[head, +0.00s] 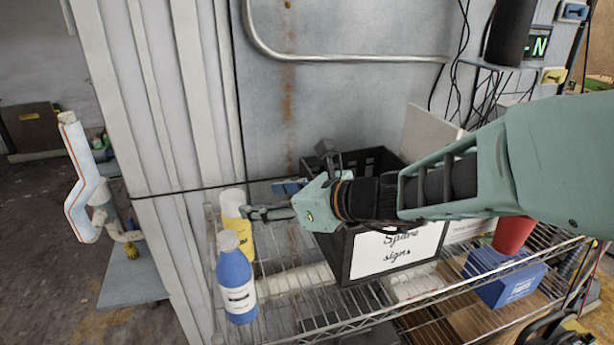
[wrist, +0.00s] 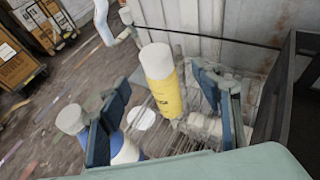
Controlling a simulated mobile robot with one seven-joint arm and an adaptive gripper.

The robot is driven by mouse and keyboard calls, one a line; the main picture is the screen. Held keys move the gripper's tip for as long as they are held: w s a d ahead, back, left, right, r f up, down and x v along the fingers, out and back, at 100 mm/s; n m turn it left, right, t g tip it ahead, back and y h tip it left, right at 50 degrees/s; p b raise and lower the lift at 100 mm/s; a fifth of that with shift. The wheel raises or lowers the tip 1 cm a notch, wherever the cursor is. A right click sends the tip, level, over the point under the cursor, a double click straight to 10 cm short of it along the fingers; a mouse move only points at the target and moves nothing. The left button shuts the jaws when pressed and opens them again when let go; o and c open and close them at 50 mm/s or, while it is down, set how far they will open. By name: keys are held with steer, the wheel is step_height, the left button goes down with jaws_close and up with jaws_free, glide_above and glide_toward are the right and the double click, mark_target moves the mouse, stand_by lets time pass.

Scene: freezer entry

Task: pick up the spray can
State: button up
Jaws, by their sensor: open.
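The spray can is a yellow can with a white cap (head: 236,217); it stands upright at the left end of the wire shelf. In the wrist view the spray can (wrist: 166,95) shows between my two fingers, beyond them, with its lower label partly visible. My gripper (head: 262,201) is open and empty, just right of the can in the head view, with the near finger overlapping the can's edge. In the wrist view my gripper (wrist: 161,79) has a finger on each side of the can. I cannot tell whether either finger touches it.
A blue bottle with a white cap (head: 236,285) stands close in front of the can; my left finger partly hides it in the wrist view. A black crate labelled "Spare signs" (head: 350,262) sits to the right under my arm. A ribbed wall panel (head: 160,110) rises behind.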

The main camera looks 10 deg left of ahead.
mark_target(242, 203)
steer(key=x, duration=1)
steer(key=shift+s+a+f+b, duration=0.15)
steer(key=shift+a+f+b, duration=0.15)
steer(key=shift+a, duration=0.05)
steer(key=shift+c, duration=0.4)
jaws_close()
